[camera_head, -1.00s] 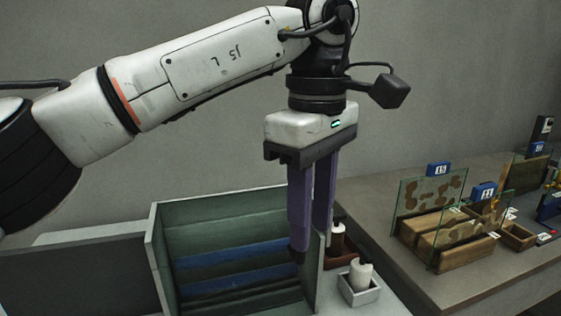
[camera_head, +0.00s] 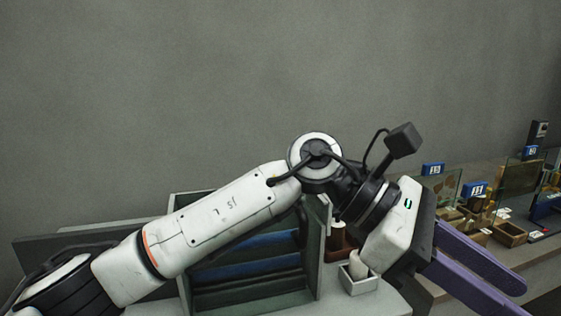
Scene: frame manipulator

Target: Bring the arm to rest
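My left arm (camera_head: 215,222) comes in from the left, white with black joints, and reaches across the front of the view. Its wrist is tilted so that my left gripper (camera_head: 508,298) points to the lower right. The two long purple fingers stand apart with a gap between them, and nothing shows between them. The fingertips are near the lower right edge of the picture, in front of the right-hand counter. My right gripper is not in view.
A green-grey open box (camera_head: 312,250) with blue slats stands behind my arm. A small grey tray (camera_head: 362,289) with a white bottle sits to its right. The right counter (camera_head: 545,257) holds glass panels, wooden holders and blue number tags (camera_head: 474,190). The wall above is clear.

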